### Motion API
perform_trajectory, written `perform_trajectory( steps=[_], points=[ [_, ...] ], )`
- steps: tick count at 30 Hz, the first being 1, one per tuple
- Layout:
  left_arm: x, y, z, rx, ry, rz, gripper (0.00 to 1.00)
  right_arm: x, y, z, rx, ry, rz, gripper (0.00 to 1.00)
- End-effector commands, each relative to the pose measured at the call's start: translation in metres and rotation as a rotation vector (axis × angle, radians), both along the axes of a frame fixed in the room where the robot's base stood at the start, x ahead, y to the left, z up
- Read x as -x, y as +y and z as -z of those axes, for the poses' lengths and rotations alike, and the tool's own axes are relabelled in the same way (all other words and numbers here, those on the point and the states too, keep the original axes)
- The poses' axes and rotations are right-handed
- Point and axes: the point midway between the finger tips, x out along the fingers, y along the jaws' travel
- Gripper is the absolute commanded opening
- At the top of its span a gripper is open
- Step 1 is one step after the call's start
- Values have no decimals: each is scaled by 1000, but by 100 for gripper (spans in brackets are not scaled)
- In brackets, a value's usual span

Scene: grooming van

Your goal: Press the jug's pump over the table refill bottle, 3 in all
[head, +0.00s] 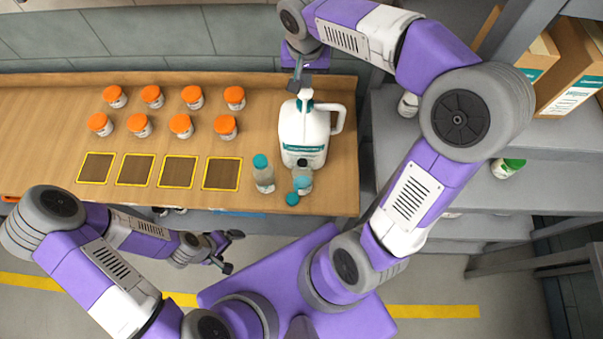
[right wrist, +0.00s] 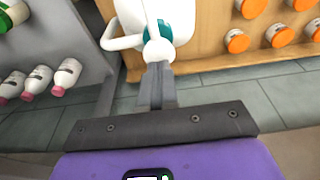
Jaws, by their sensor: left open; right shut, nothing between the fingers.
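The white jug (head: 303,132) with a teal label stands at the table's right end. Its white pump head (head: 305,94) on a teal collar is up at the top, and the pump also shows in the right wrist view (right wrist: 158,50). My right gripper (head: 298,82) is shut and empty, its fingertips right at the pump head; I cannot tell if they touch. A small clear bottle (head: 304,180) with bluish content stands at the jug's front, uncapped as it seems. A teal cap (head: 292,199) lies beside it. My left gripper (head: 231,251) is open and empty, off the table's front edge.
A clear bottle with teal cap (head: 264,176) stands left of the small bottle. Several orange-lidded jars (head: 181,124) stand in two rows to the left, behind yellow-edged dark squares (head: 178,171). Grey shelves (head: 560,140) with boxes and bottles stand at the right.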

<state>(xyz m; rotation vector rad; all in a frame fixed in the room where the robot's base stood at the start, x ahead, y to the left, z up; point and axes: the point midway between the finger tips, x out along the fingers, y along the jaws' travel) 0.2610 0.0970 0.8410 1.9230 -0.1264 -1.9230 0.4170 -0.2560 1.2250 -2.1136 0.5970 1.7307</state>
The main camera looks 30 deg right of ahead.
Motion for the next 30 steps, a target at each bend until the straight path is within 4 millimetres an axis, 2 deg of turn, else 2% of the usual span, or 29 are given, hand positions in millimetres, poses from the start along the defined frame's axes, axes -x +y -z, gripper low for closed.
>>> perform_trajectory(
  steps=[11,30],
  points=[
    [0,0,1,0,0,0,98,0,0,1,0,-1,0,0],
    [0,0,20,0,0,0,98,0,0,24,1,-1,0,0]
  ],
)
